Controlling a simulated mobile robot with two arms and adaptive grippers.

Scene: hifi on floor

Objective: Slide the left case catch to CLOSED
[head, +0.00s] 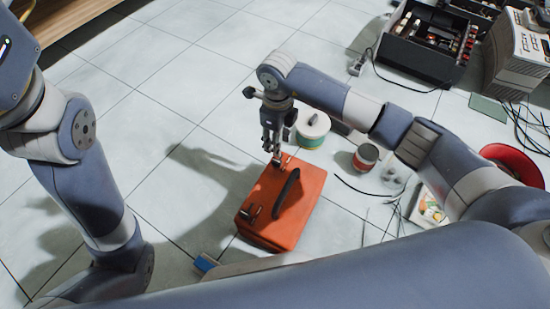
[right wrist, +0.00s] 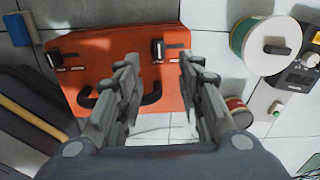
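The orange case (head: 296,214) lies on the tiled floor with a black handle (head: 287,193); the case also shows in the right wrist view (right wrist: 107,50). It has two dark catches. One catch (right wrist: 55,60) is at the left in the right wrist view; the other catch (right wrist: 158,51) is farther right. Their label text is too small to read. My right gripper (head: 273,158) points down at the case's far end, by the second catch. In the right wrist view its fingers (right wrist: 160,68) are apart, with that catch between them in the picture. My left gripper is out of view.
A green-and-white spool (head: 312,130) and a red-and-white spool (head: 366,157) stand right of the case. A blue-ended object (head: 205,262) is at its near left. Cables, a red bowl (head: 515,160) and open dark equipment (head: 425,40) lie right. Floor left of the case is clear.

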